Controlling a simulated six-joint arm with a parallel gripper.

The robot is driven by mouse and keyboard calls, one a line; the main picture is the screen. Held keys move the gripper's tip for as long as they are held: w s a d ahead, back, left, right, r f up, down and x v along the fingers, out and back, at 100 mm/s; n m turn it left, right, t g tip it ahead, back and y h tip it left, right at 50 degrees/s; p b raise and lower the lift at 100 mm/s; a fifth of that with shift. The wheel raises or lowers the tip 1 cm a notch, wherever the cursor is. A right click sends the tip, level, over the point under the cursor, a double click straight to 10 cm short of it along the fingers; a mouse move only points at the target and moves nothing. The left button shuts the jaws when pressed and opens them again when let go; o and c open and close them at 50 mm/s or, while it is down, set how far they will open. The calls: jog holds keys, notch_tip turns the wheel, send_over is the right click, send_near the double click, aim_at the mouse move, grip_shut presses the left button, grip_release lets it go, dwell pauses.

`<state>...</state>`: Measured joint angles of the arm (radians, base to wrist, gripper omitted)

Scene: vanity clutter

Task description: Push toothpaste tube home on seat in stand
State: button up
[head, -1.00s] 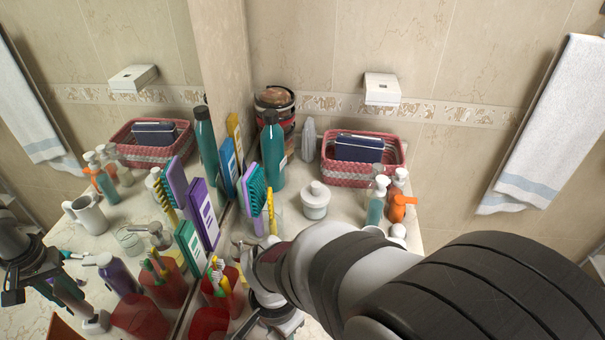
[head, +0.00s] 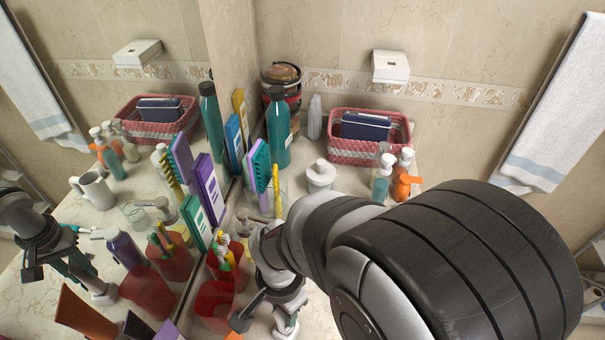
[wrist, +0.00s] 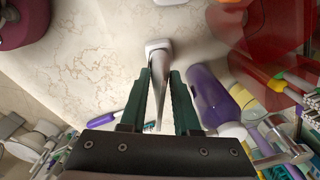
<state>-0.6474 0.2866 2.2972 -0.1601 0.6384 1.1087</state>
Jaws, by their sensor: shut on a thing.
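In the wrist view my gripper (wrist: 159,75) has its dark green fingers shut on the toothpaste tube (wrist: 158,85), a pale grey wedge seen nearly end-on. The tube's far end meets a small white square piece (wrist: 158,45) on the marble counter, apparently the stand. I cannot tell whether the tube is fully down on its seat. In the head view my gripper (head: 286,318) is low in the picture, partly cut off by the bottom edge. The tube is not clear there.
A white jar (head: 320,176), pump bottles (head: 383,178) and a red basket (head: 343,153) stand behind.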

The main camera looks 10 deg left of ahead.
jog(key=shift+f, duration=0.55)
jog(key=o, duration=0.9)
notch_tip(320, 180, up, 16)
jog(key=shift+f, duration=0.1)
jog(key=shift+d, duration=0.1)
jog(key=shift+n+y, duration=0.8)
jog(key=shift+y, duration=0.1)
jog(key=s+d, duration=0.3)
jog(key=d, duration=0.1)
jog(key=s+d+f, duration=0.1)
jog(key=s+d, duration=0.2)
jog(key=d, duration=0.2)
jog(key=s+d+f, duration=0.1)
jog(key=s+d, duration=0.3)
jog(key=d, duration=0.1)
jog(key=shift+s+f, duration=0.1)
